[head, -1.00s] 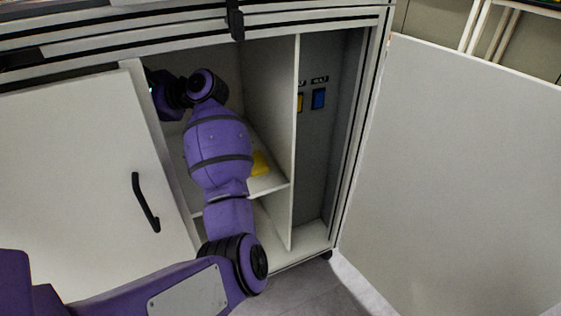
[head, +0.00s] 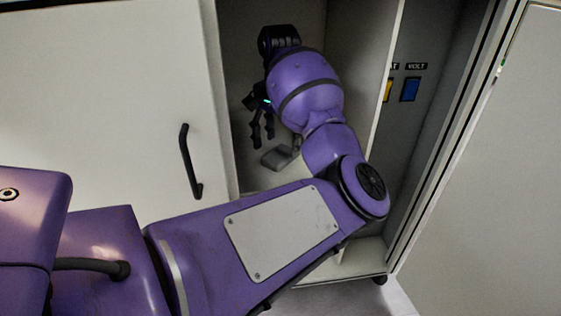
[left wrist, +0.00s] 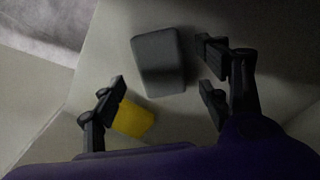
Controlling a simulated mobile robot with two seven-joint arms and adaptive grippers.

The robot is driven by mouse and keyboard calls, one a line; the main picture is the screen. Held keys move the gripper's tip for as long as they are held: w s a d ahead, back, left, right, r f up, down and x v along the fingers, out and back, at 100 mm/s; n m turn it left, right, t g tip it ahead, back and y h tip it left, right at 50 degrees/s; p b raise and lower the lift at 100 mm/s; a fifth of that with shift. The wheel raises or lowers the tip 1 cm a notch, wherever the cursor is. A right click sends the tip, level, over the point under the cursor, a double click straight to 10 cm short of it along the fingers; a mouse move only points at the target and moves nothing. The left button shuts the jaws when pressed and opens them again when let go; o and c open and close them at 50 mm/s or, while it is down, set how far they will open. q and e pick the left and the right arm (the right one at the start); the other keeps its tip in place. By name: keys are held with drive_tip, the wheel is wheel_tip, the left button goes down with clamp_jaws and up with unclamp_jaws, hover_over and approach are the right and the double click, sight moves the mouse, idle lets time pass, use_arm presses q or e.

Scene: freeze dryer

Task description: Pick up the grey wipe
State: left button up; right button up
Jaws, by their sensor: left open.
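The grey wipe (head: 276,158) lies on the cabinet shelf. In the left wrist view it is a dark grey rounded block (left wrist: 160,62) lying ahead of and partly between my fingers. My left gripper (head: 262,141) is inside the cabinet, fingers pointing down, just above and left of the wipe in the head view. It is open with nothing between the fingers; I cannot make out any contact. A yellow wipe (left wrist: 134,119) lies beside the grey one, close to the left finger in the wrist view. It is hidden in the head view. My right gripper is not in view.
The shelf (head: 251,178) sits in an open cabinet, with a closed white door (head: 110,90) at left and an upright divider (head: 360,60) at right. Blue and yellow switches (head: 410,89) are beyond the divider. An open door panel (head: 500,180) stands at far right.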

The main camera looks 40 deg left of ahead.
sight(279, 157)
use_arm(q)
wheel_tip(279, 157, down, 3)
drive_tip(key=shift+r+b, duration=0.2)
drive_tip(key=shift+b, duration=0.2)
drive_tip(key=c, duration=1)
drive_tip(key=shift+r, duration=0.1)
